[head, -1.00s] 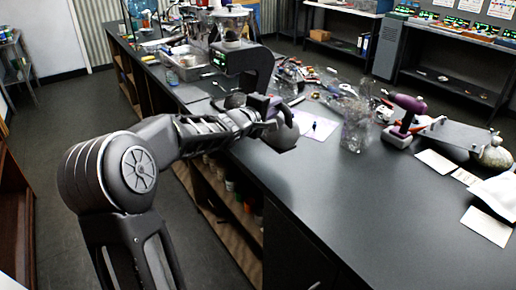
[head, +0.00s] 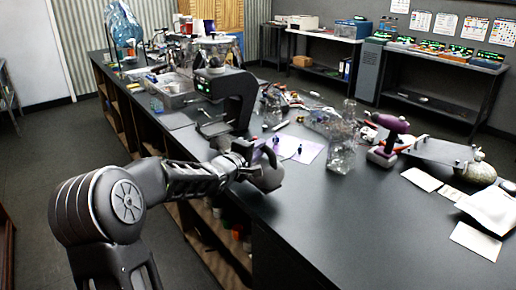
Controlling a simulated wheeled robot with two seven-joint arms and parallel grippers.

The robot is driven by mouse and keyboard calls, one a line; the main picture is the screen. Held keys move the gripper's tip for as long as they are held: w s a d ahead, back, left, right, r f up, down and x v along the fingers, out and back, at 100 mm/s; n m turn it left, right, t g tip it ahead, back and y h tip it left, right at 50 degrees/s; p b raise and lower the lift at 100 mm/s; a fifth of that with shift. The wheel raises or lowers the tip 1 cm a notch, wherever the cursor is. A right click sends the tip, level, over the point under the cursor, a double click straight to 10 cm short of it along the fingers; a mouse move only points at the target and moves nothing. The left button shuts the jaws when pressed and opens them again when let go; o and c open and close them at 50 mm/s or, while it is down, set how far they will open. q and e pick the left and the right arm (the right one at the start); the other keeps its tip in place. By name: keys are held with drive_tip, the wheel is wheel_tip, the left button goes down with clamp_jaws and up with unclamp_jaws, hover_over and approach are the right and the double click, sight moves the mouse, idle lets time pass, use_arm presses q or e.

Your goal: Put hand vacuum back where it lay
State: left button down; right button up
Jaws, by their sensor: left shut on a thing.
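My left gripper (head: 246,153) is shut on a dark grey, rounded thing, which looks like the hand vacuum (head: 266,176). It is over the near left edge of the black counter (head: 350,215). The gripper hides part of the vacuum. I cannot tell whether the vacuum touches the counter top. My right gripper is not in view.
A dark C-shaped machine (head: 238,100) stands behind the gripper. White paper (head: 307,150), a clear container (head: 341,152) and a purple drill (head: 389,140) lie or stand beyond it. Loose sheets (head: 476,241) lie at right. The counter's near middle is clear.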

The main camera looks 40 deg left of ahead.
sight(258, 162)
use_arm(q)
drive_tip(key=shift+r, duration=0.2)
drive_tip(key=shift+f, duration=1.8)
drive_tip(key=c, duration=1.6)
unclamp_jaws()
drive_tip(key=shift+f, duration=0.3)
drive_tip(key=o, duration=0.4)
drive_tip(key=shift+s, duration=0.1)
drive_tip(key=shift+c, duration=0.2)
drive_tip(key=v, duration=1.2)
